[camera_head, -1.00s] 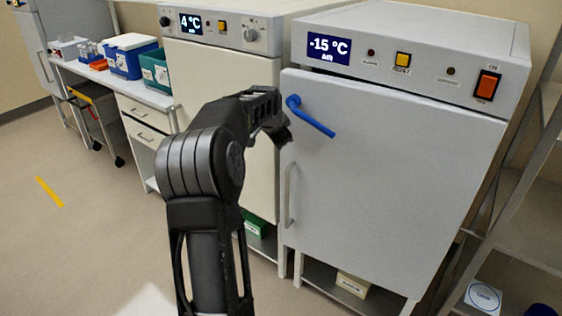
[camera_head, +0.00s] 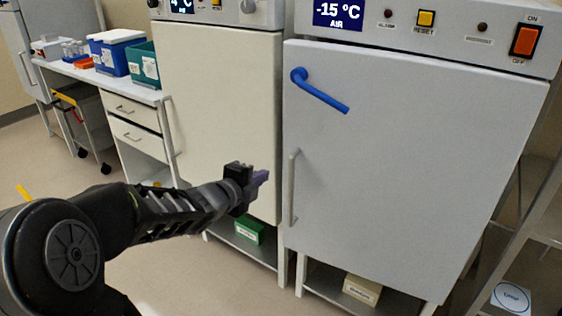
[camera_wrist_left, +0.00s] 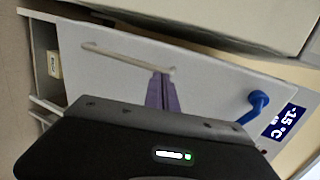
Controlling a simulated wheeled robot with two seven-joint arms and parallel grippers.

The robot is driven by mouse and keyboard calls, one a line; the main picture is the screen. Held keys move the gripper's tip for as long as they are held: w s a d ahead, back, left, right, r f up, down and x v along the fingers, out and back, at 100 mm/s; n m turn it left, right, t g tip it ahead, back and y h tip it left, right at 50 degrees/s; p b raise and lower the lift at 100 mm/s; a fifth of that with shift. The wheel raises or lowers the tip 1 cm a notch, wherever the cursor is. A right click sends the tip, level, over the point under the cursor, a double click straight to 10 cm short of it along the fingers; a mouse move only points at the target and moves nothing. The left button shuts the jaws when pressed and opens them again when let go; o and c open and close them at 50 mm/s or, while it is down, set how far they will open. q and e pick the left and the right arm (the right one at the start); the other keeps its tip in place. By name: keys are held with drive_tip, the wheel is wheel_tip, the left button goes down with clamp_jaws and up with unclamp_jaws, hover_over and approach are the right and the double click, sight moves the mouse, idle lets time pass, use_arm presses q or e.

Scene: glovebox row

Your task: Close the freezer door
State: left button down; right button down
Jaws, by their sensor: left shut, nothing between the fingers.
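The freezer (camera_head: 430,28) is the grey-white cabinet with the -15 °C display. Its door (camera_head: 400,170) covers the front and no interior shows; I cannot tell whether it is flush or slightly ajar. A blue lever (camera_head: 320,92) sits at its upper left, tilted down to the right, and a pale bar handle (camera_head: 292,187) is at its left edge. My left gripper (camera_head: 262,177) is shut and empty, just left of the bar handle in the head view. In the left wrist view its purple fingers (camera_wrist_left: 162,92) overlap one end of the bar handle (camera_wrist_left: 125,57); contact is unclear. My right gripper is out of view.
A 4 °C cabinet (camera_head: 215,100) stands directly left of the freezer. A bench with drawers (camera_head: 135,108) and blue and teal boxes is further left. A metal shelf rack (camera_head: 525,220) stands close on the right. Floor is clear at lower left.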

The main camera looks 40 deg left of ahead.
use_arm(q)
drive_tip(key=shift+w, duration=0.1)
drive_tip(key=shift+r+x, duration=0.15)
drive_tip(key=shift+x, duration=2.15)
drive_tip(key=shift+r+x, duration=0.2)
drive_tip(key=shift+x, duration=2.1)
drive_tip(key=shift+r+x, duration=0.15)
drive_tip(key=shift+x, duration=2.1)
drive_tip(key=shift+w, duration=0.15)
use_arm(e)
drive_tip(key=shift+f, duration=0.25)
